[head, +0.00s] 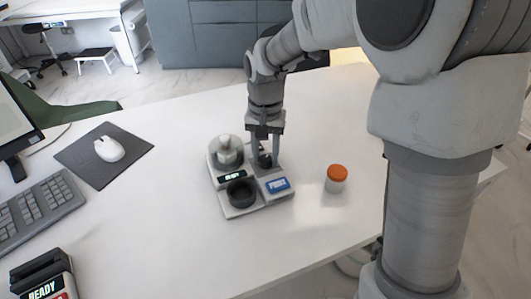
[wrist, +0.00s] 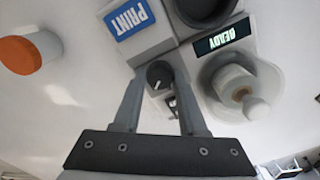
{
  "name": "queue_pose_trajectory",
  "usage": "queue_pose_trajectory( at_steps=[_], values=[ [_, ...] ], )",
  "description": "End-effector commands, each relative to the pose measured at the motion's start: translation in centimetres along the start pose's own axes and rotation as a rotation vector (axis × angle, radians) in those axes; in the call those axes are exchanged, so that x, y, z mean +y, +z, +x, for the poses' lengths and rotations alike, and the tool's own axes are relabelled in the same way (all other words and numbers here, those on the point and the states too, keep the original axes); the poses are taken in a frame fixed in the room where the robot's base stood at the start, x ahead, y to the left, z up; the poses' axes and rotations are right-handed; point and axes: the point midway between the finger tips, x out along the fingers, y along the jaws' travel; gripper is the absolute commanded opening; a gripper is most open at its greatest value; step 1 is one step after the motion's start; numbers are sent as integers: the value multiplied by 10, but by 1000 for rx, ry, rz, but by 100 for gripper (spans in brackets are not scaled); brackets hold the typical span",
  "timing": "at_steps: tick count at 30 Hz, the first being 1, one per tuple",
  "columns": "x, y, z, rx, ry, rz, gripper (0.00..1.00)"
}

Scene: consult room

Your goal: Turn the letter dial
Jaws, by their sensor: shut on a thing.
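A dark round dial (wrist: 160,73) with a pale pointer line sits on a light grey desktop device (head: 240,211). In the head view the dial (head: 265,161) is partly covered by my fingers. My gripper (wrist: 158,82) comes down over it from above, one finger on each side, and is shut on the dial. The pointer line stays visible between the fingers in the wrist view. Small markings on the plate beside the dial are too small to read.
The device also has a blue PRINT panel (head: 278,185), a lit display (head: 232,176), a black round cup (head: 240,193) and a clear dome (head: 226,151). An orange-capped jar (head: 337,178) stands to its right. A mouse (head: 109,149) and keyboard (head: 36,209) lie left. Desk between is clear.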

Motion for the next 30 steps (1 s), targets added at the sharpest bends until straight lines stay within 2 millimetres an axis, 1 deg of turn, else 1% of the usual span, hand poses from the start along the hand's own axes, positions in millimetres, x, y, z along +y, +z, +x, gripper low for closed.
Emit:
queue_pose_trajectory(
  at_steps=[5, 11, 24, 30],
  values=[
    [0, 0, -2, 0, 0, -40, 0],
    [0, 0, -4, 0, 0, -153, 0],
    [0, 0, -4, 0, 0, -537, 0],
    [0, 0, -3, 0, -1, -687, 0]
  ],
)
